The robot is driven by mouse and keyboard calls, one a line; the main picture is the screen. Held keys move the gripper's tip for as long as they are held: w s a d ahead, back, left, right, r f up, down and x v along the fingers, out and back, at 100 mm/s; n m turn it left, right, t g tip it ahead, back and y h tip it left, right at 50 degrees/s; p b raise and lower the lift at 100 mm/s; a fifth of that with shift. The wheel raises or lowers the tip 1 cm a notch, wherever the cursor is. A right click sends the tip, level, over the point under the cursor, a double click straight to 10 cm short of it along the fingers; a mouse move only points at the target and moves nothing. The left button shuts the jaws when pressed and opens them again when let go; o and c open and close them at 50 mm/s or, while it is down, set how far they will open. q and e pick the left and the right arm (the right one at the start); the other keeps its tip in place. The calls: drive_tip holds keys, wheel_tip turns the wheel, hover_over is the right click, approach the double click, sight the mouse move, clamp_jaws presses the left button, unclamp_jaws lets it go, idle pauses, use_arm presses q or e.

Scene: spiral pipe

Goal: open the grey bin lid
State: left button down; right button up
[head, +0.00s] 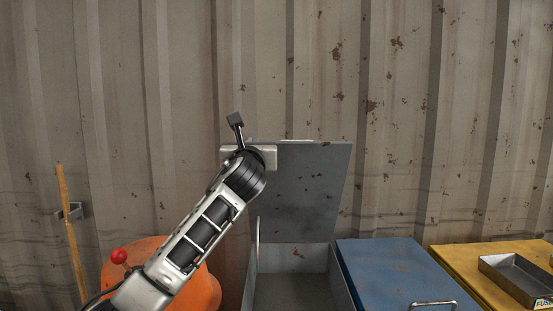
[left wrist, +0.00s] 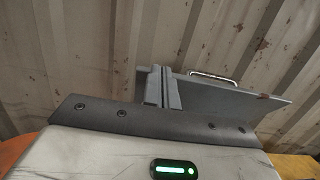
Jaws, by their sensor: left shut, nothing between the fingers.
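The grey bin (head: 335,277) stands at the lower middle of the head view, with its inside showing. Its grey lid (head: 310,190) stands raised, roughly upright, at the back of the bin near the wall. My left gripper (head: 236,118) is above the lid's upper left corner, with its fingers pointing up. The fingers (left wrist: 163,86) are shut and empty in the left wrist view. The lid also shows there (left wrist: 225,100), behind and right of the fingers, with a metal handle (left wrist: 213,76) along its edge. My wrist hides the lid's upper left corner. My right gripper is out of view.
A blue bin lid (head: 385,270) with a handle lies shut to the right. A yellow surface (head: 470,256) beyond it carries a metal tray (head: 518,279). An orange rounded object (head: 205,290) and a wooden pole (head: 70,235) are at left. A corrugated wall (head: 450,120) closes the back.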

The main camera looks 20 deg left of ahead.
use_arm(q)
drive_tip(key=shift+s, duration=0.1)
